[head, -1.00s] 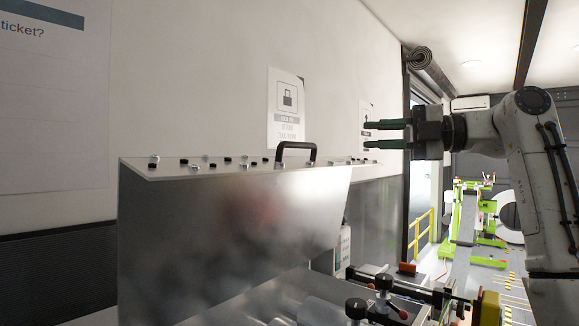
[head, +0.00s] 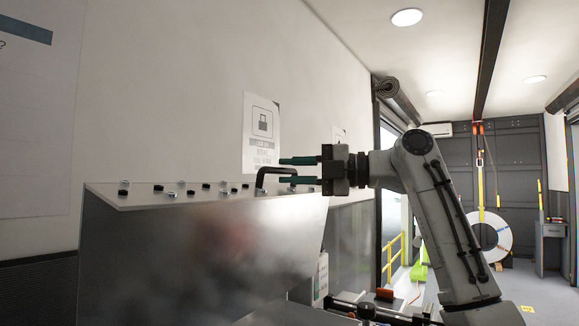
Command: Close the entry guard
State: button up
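The entry guard (head: 200,245) is a grey sheet-metal hood with a flat top edge, standing against the wall at left. A black bar handle (head: 262,174) rises from its top near the right end. My gripper (head: 282,171) points left at the handle's level. Its two green fingers are apart, one above the other, with a visible gap. The right end of the handle appears between the fingertips in the picture; I cannot tell whether they are around it or at another depth. No grip on it shows.
Several black and silver bolts (head: 190,192) stand along the guard's top. A white bottle (head: 321,278) is right of the guard, above machine parts (head: 385,305). A padlock notice (head: 261,134) hangs on the wall behind. Open floor (head: 540,290) lies at right.

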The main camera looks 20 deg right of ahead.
jog(key=shift+w+a, duration=0.2)
jog(key=shift+a, duration=0.2)
grip_shut()
dwell(0.4)
